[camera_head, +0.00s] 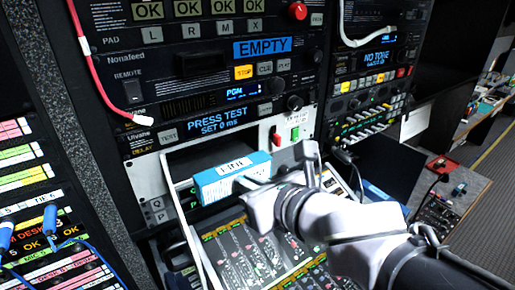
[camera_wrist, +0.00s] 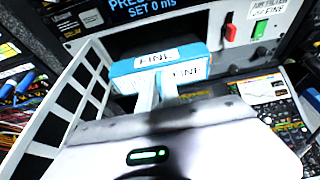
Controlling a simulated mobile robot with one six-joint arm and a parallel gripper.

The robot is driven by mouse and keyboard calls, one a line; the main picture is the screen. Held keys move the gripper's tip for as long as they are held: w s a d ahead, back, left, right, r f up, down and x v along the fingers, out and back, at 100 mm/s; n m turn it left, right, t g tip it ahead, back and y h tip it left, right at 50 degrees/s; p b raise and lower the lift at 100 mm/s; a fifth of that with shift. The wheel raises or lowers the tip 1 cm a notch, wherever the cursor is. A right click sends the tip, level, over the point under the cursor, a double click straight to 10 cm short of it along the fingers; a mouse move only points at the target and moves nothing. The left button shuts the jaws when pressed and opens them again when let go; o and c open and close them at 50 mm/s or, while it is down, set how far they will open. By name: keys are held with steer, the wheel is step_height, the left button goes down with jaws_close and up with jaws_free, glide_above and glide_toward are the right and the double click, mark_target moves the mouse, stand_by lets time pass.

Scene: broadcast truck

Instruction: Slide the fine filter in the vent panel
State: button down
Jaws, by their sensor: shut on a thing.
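The fine filter is a blue box with a white FINE label (camera_head: 222,184); it also shows in the wrist view (camera_wrist: 130,83). My gripper (camera_head: 248,184) is shut on its near side, and both pale fingers show against it in the wrist view (camera_wrist: 157,90). The vent panel (camera_head: 148,181) is a light plate with a wide dark opening. The filter is in front of the lower part of this opening, roughly level. I cannot tell whether its far edge is inside. A white slatted grille door (camera_wrist: 58,112) stands open at the left.
Red and green switches (camera_head: 295,133) sit on the panel right of the opening. A mixer desk (camera_head: 245,250) with several faders lies below. Blue patch cables (camera_wrist: 22,85) hang at the left. A dark screen (camera_head: 385,170) stands at the right.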

mark_target(232, 163)
steer(key=shift+w+a+b, duration=0.4)
steer(key=shift+w+a, duration=0.45)
steer(key=shift+w, duration=0.35)
steer(key=shift+w+a+b, duration=0.35)
steer(key=shift+w+a, duration=0.5)
steer(key=shift+w, duration=0.3)
steer(key=shift+w+a, duration=0.15)
steer(key=shift+w, duration=0.05)
steer(key=shift+w+a, duration=0.2)
steer(key=shift+w, duration=0.1)
steer(key=shift+w+a, duration=0.2)
steer(key=shift+w+a+b, duration=0.2)
steer(key=shift+w+b, duration=0.05)
steer(key=shift+b, duration=0.05)
steer(key=shift+w+a, duration=0.95)
steer(key=shift+w, duration=0.3)
steer(key=shift+w+a, duration=0.9)
steer(key=shift+w, duration=0.35)
steer(key=c, duration=1.5)
jaws_free()
